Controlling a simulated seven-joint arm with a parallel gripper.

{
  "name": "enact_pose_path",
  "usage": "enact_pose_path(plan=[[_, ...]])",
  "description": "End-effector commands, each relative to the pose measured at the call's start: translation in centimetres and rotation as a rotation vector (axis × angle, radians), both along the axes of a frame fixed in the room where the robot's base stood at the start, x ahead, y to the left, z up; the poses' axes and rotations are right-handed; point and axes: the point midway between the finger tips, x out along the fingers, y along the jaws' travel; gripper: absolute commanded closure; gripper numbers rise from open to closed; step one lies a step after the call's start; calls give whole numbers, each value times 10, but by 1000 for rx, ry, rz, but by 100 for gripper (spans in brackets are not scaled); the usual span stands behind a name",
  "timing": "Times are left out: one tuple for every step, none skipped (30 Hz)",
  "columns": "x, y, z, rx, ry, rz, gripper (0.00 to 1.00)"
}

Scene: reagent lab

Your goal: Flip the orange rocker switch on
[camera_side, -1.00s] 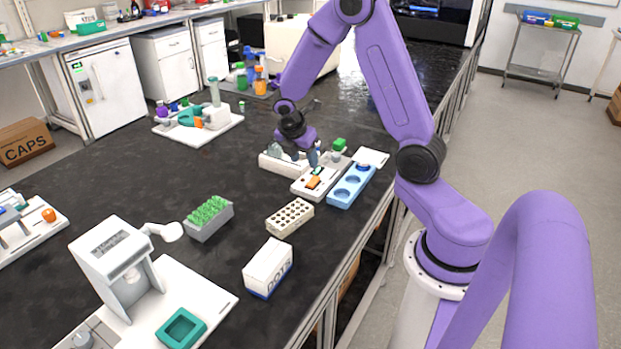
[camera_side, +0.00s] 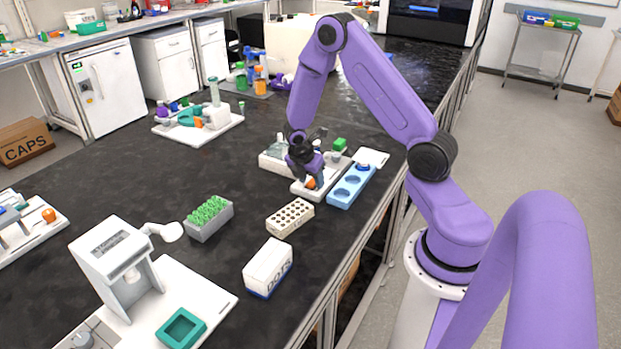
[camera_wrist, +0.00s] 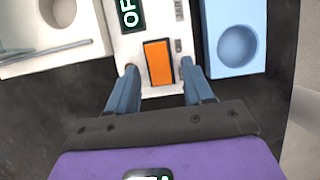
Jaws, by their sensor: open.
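The orange rocker switch (camera_wrist: 158,63) sits on a white device (camera_wrist: 130,53). In the side view the switch (camera_side: 311,183) is partly covered by my gripper. The device's dark display (camera_wrist: 130,14) shows green letters that read "OF", cut off at the picture's edge. My gripper (camera_wrist: 160,77) is open and empty, with one blue-grey finger on each side of the switch's near end. In the side view my gripper (camera_side: 313,184) is low over the device. I cannot tell whether the fingertips touch the device.
A light blue block with round wells (camera_side: 351,186) stands close on the right of the device. A beige rack with holes (camera_side: 290,217) and a white box (camera_side: 268,268) stand nearer the camera.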

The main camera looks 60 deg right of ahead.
Motion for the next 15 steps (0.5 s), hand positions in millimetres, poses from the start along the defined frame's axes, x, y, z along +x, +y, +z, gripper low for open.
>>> enact_pose_path(plan=[[0, 0, 0, 0, 0, 0, 49], [0, 0, 0, 0, 0, 0, 49], [0, 0, 0, 0, 0, 0, 49], [0, 0, 0, 0, 0, 0, 52], [0, 0, 0, 0, 0, 0, 62], [0, 0, 0, 0, 0, 0, 75], [0, 0, 0, 0, 0, 0, 85], [0, 0, 0, 0, 0, 0, 94], [0, 0, 0, 0, 0, 0, 100], [0, 0, 0, 0, 0, 0, 100], [0, 0, 0, 0, 0, 0, 100], [0, 0, 0, 0, 0, 0, 100], [0, 0, 0, 1, 1, -1, 100], [0, 0, 0, 4, 1, -1, 100], [0, -1, 1, 10, 1, -3, 100]])
